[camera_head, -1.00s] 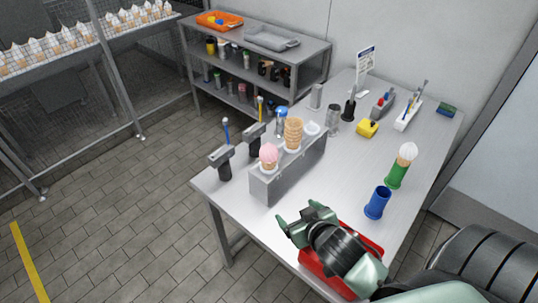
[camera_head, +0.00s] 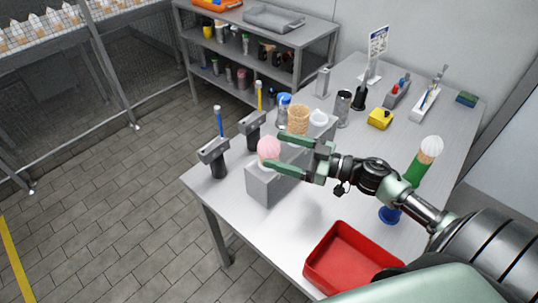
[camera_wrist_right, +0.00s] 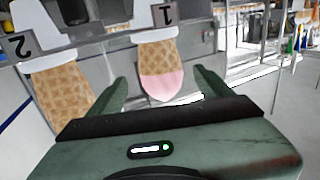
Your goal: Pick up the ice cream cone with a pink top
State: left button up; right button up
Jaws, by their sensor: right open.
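The ice cream cone with a pink top (camera_head: 268,149) stands upright at the near end of a grey holder block (camera_head: 262,190). In the right wrist view, the pink-topped cone (camera_wrist_right: 160,84) shows at the slot marked 1, between my fingers. My right gripper (camera_head: 266,154) is open, reaching in from the right, with one green finger on each side of the pink top. In the right wrist view, gaps show between the cone and both fingers of the gripper (camera_wrist_right: 160,80). My left gripper is not in view.
Plain wafer cones (camera_head: 298,119) stand behind in the same holder; one shows at slot 2 (camera_wrist_right: 65,90). A red tray (camera_head: 340,262) lies at the table's front edge. A white-topped cone in a green holder (camera_head: 418,170) and a blue cup (camera_head: 390,215) stand near my arm.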

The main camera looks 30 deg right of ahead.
aim_at(260, 146)
jog(key=p+x, duration=0.1)
jog(key=x, duration=0.4)
jog(key=shift+w+a+p, duration=0.25)
jog(key=shift+a+p, duration=0.1)
jog(key=shift+w+a+f, duration=0.15)
jog(key=shift+w+a, duration=0.05)
jog(key=shift+w, duration=0.05)
jog(key=c, duration=1)
